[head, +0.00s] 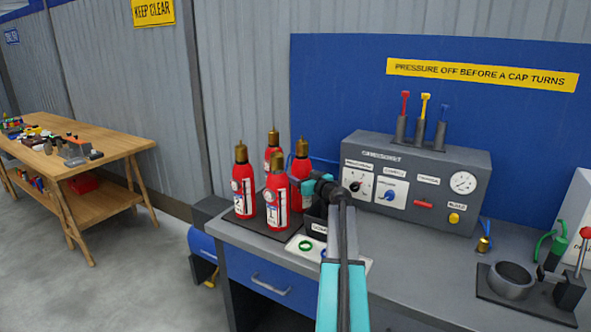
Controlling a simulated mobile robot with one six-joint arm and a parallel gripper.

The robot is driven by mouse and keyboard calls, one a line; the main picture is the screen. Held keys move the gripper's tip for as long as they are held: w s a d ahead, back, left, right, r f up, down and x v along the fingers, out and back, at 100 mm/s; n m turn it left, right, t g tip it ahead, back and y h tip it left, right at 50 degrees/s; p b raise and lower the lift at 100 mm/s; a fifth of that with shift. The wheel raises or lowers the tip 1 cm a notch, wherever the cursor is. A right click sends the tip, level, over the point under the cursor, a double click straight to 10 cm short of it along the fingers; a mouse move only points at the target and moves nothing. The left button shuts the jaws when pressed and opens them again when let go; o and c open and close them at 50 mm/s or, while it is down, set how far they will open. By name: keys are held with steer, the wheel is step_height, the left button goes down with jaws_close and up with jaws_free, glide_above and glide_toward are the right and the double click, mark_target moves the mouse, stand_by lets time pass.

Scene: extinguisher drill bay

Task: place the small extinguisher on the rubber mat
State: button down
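Several red extinguishers with brass tops stand upright and close together on a dark mat (258,228) at the left end of the grey bench. One is at the front left (241,190), one at the front (276,205), one behind (272,150) and one at the right (302,155). They look alike in size, so I cannot tell which is the small one. My gripper (318,186) is just right of the front extinguisher in the picture, above a dark labelled box. Its fingers are too small and dark to read, and whether it touches a bottle is unclear.
A dark open box (315,222) and a white card with a green ring (305,245) lie close by. A grey gauge panel (420,180) stands behind. A round fixture (511,281) and a red-knobbed lever (577,270) occupy the right. Clear bench lies between.

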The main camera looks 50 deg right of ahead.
stand_by(0.4)
steer(key=c, duration=0.5)
jaws_free()
steer(key=shift+f, duration=0.15)
steer(key=shift+c, duration=0.2)
steer(key=s+a, duration=0.1)
steer(key=s, duration=0.6)
steer(key=shift+s, duration=0.25)
steer(key=shift+a, duration=0.1)
steer(key=shift+r, duration=0.2)
